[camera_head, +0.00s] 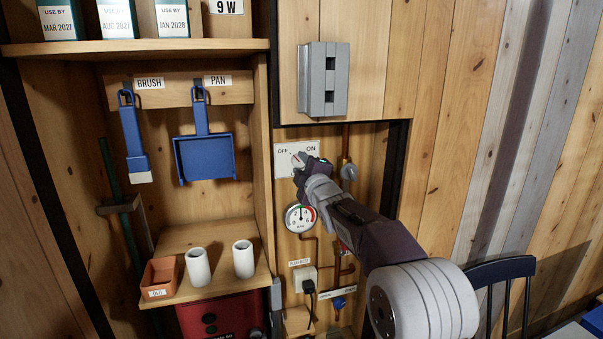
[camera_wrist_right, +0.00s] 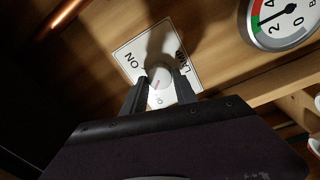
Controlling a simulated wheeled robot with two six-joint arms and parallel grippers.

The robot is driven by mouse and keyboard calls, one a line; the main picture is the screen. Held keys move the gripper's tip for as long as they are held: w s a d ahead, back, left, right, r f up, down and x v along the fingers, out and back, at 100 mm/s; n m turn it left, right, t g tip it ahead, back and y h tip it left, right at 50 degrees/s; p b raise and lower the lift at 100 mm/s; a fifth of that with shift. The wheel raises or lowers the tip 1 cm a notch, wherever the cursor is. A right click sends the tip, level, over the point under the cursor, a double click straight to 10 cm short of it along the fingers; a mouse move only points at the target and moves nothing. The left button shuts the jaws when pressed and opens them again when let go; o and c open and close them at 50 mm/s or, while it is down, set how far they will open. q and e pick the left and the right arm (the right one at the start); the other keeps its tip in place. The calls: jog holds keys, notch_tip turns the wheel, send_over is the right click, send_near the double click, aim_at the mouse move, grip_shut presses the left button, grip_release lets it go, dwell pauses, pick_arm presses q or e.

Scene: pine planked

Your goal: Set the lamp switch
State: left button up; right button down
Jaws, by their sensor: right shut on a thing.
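The lamp switch is a round light knob (camera_wrist_right: 161,86) on a white plate (camera_head: 283,160) marked OFF and ON, fixed to the plank wall. In the head view the gripper hides part of the plate and knob. My left gripper is not in view.
A pressure gauge (camera_head: 300,217) sits just below the plate. A grey box (camera_head: 323,80) is on the panel above. A shelf unit at left holds a hanging brush (camera_head: 133,140) and pan (camera_head: 205,157). A dark chair (camera_head: 505,275) stands at right.

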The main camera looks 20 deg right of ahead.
jog(key=shift+r+n+b, duration=0.1)
jog(key=shift+n+b, duration=0.2)
jog(key=shift+n, duration=0.4)
jog(key=c, duration=1)
grip_release()
jog(key=shift+o, duration=0.2)
jog(key=shift+w+d, duration=0.1)
jog(key=s+b, duration=0.2)
jog(key=s, duration=0.7)
jog(key=shift+d+f+b, duration=0.15)
jog(key=shift+f+b, duration=0.15)
jog(key=shift+f, duration=0.05)
